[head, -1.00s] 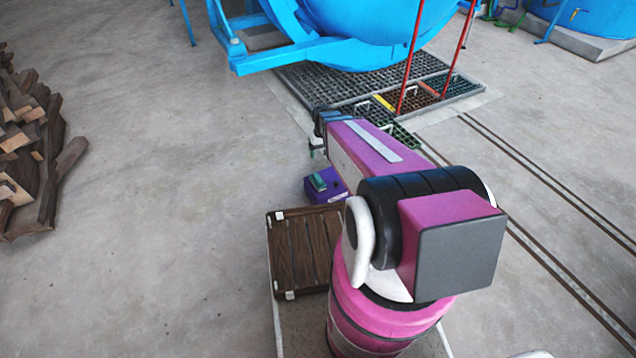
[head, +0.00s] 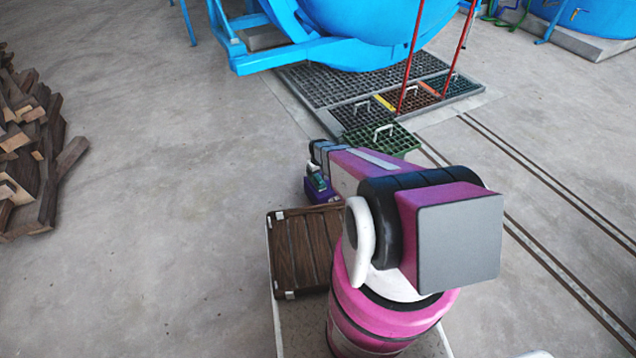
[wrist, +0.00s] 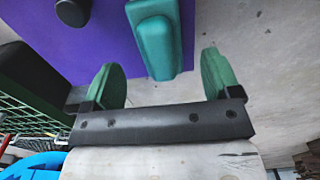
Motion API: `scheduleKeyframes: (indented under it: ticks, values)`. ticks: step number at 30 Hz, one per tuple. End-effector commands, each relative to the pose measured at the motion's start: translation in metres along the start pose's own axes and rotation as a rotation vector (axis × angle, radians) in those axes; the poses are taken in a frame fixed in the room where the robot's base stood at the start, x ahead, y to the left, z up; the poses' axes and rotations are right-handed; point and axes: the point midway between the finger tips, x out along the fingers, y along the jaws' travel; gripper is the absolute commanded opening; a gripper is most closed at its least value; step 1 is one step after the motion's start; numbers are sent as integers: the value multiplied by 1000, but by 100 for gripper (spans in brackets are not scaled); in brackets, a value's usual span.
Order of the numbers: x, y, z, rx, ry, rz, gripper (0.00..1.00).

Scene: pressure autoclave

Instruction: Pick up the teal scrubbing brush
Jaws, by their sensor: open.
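The teal scrubbing brush (wrist: 156,42) shows in the wrist view as a rounded block on a purple box (wrist: 105,42), close to the box's right edge. The box also shows in the head view (head: 323,197), on the floor beyond the wooden crate. My gripper (wrist: 160,80) is open, with its two green finger pads well apart. The brush lies ahead of the gap between the pads, lined up with it, and neither pad appears to touch it. In the head view my wrist covers part of the box and brush.
A brown wooden crate (head: 300,240) stands near my arm's base. A green grating piece (head: 385,139) with a white handle lies near the floor grates. A blue autoclave (head: 365,35) stands behind, with a wood pile (head: 35,160) at left. Open concrete lies between.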

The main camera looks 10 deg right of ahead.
Motion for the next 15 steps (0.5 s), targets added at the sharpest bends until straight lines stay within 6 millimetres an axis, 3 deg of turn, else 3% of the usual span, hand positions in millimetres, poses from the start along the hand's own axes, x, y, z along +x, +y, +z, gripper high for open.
scheduleKeyframes:
  ticks: [5,15]
  values:
    - [11,0,1,0,-1,0,83]
    - [54,1,2,0,-1,0,83]
